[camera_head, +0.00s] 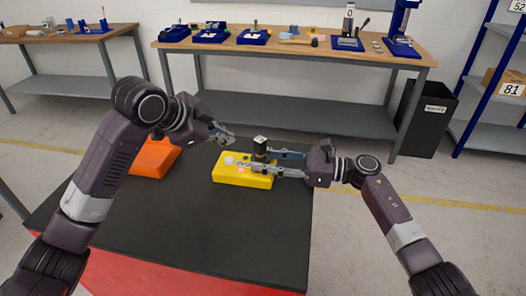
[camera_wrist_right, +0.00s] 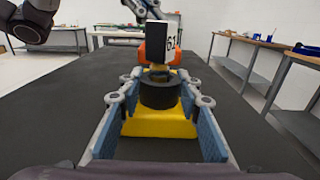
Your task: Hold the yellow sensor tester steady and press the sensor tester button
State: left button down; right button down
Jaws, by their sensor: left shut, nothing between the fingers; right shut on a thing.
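The yellow sensor tester (camera_head: 232,180) lies on the black table top, with a pale round button (camera_head: 229,160) at its left end and a small orange spot on its face. A black cylinder (camera_head: 260,150) stands upright on its right part. My right gripper (camera_head: 256,162) comes from the right and is shut on this cylinder, one finger on each side. In the right wrist view the cylinder (camera_wrist_right: 158,95) sits between the blue finger pads above the tester (camera_wrist_right: 150,126). My left gripper (camera_head: 230,137) is shut and empty, above the button end and apart from it.
An orange box (camera_head: 153,158) lies on the table, left of the tester and partly behind my left arm. The front of the black table (camera_head: 215,230) is clear. A wooden workbench (camera_head: 300,48) with blue fixtures stands behind, with a black bin (camera_head: 427,118) at its right.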

jog(key=c, duration=1.3)
grip_release()
jog(key=shift+d, duration=0.1)
